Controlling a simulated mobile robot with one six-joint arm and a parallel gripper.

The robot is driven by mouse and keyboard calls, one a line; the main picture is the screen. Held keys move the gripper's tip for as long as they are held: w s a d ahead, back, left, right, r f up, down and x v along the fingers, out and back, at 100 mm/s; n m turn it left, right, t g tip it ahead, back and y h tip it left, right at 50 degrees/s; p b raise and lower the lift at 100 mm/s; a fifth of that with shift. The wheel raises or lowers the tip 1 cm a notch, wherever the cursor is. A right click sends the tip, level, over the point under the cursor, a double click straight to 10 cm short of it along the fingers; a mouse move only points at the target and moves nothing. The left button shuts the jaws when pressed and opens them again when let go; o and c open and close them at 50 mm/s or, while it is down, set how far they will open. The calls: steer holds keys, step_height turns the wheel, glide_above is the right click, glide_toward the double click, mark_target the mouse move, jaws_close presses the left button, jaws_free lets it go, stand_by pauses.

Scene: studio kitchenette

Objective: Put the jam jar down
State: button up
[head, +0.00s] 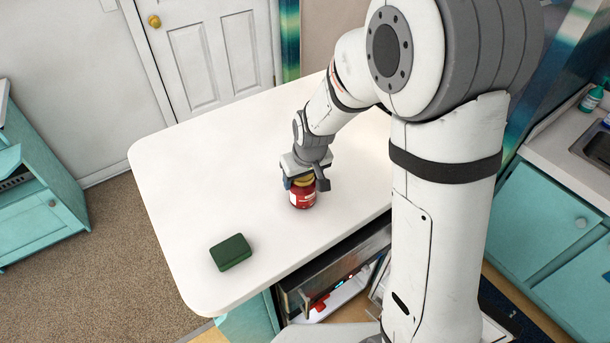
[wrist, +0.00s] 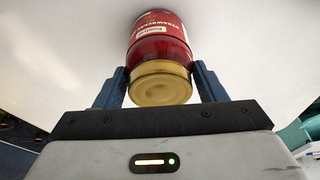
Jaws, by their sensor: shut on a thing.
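The jam jar (head: 302,197) is red with a white label and a gold lid, and it is upright at the white table (head: 200,170). My gripper (head: 305,183) is above it with its fingers on both sides of the lid end, shut on it. In the wrist view the jar (wrist: 160,45) shows its gold lid toward the camera, between the two blue fingers of my gripper (wrist: 160,85). The jar's base looks at or very near the table top; I cannot tell whether it touches.
A green sponge-like block (head: 231,252) lies on the table, nearer the front left edge. The table top around the jar is otherwise clear. A sink counter (head: 570,150) stands at the right.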

steer(key=shift+r, duration=0.1)
steer(key=o, duration=1.4)
steer(key=shift+s+r, duration=0.1)
steer(key=shift+r, duration=0.3)
steer(key=b+v, duration=0.1)
steer(key=v, duration=1)
steer(key=s+d+r+m, duration=0.1)
steer(key=s+d, duration=0.3)
steer(key=s, duration=0.1)
steer(key=s+d+r+m, duration=0.1)
steer(key=s+d+m, duration=0.1)
steer(key=s+d, duration=0.3)
steer(key=s+d+r+m+h, duration=0.1)
steer(key=s+d, duration=0.4)
steer(key=s, duration=0.2)
steer(key=shift+r+m+t, duration=0.25)
steer(key=shift+m+t, duration=0.05)
steer(key=shift+m, duration=0.1)
